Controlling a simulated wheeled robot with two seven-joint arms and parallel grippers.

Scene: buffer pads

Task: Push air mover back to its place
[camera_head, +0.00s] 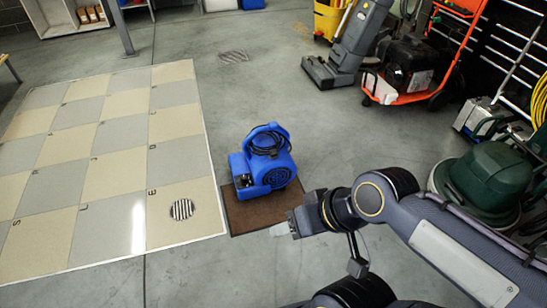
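The blue air mover (262,165) stands upright on a brown mat (250,216), with a black cord coiled around its handle. The mat's front strip and left edge show, and the air mover hides much of the rest. My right arm comes in from the right, and its gripper (287,228) is at the mat's front right corner, in front of and to the right of the air mover. A gap shows between the gripper and the air mover. The fingers are small and partly hidden, so I cannot tell whether they are open. My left gripper is not in view.
A checkered floor panel (75,200) with a round vent (182,209) lies left of the mat. A dark green machine (484,187) stands at right, and an orange cart (430,93) and upright floor machine (350,45) stand behind. Grey floor behind the air mover is clear.

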